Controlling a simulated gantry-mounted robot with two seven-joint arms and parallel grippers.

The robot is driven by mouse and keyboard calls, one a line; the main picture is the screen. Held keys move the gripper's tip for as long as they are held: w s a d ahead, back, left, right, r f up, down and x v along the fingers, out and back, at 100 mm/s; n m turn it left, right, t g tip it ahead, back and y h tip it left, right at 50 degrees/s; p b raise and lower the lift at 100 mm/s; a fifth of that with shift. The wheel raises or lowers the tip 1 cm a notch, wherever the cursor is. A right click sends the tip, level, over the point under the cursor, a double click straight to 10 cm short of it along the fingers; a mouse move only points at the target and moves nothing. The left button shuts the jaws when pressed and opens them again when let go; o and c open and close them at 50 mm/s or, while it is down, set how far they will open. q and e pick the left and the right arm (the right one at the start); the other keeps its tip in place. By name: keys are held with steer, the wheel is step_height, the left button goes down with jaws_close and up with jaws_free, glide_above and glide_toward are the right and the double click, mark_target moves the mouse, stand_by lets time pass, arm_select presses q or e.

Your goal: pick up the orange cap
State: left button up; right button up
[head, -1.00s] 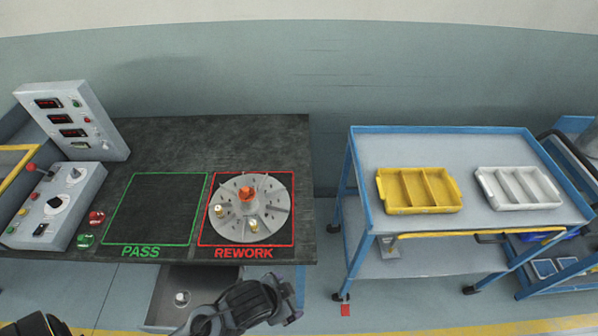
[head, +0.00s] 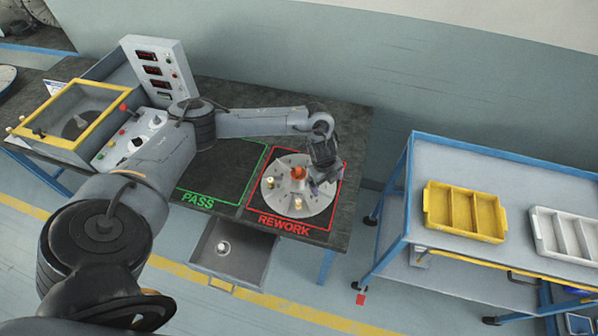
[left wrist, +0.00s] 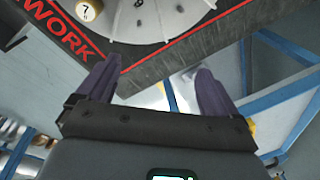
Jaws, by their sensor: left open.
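The orange cap (head: 298,172) sits at the hub of a round grey blower wheel (head: 285,200), which lies inside the red REWORK square on the dark bench. My left gripper (head: 316,186) is at the right side of the wheel in the head view, just right of the cap. In the left wrist view the two dark fingers (left wrist: 155,85) are spread apart with nothing between them. The cap is not in the left wrist view; only part of the wheel (left wrist: 150,15) shows at its top. My right gripper is not in view.
Brass pieces (head: 297,204) stand on the wheel. The green PASS square (head: 225,185) is empty where visible. An open drawer (head: 235,255) juts out below the bench front. A blue cart (head: 440,160) with a yellow tray (head: 463,229) and a white tray (head: 545,232) stands at right.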

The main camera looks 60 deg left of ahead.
mark_target(299, 169)
arm_select(q)
steer(key=s+a+r+n, duration=0.1)
steer(key=a, duration=0.3)
steer(key=s+a+r+g, duration=0.1)
steer(key=a+r, duration=0.1)
steer(key=a, duration=0.2)
steer(key=s+a+r+n, duration=0.1)
steer(key=s+a+r, duration=0.1)
steer(key=a, duration=0.2)
steer(key=shift+a+n+g, duration=0.15)
steer(key=shift+n+g, duration=0.15)
steer(key=shift+g, duration=0.1)
steer(key=shift+w+d+f, duration=0.1)
steer(key=shift+d+f, duration=0.05)
steer(key=shift+f, duration=2.3)
steer(key=shift+w+d+f, duration=0.1)
steer(key=shift+f, duration=2.35)
steer(key=shift+c, duration=0.2)
steer(key=c, duration=1.1)
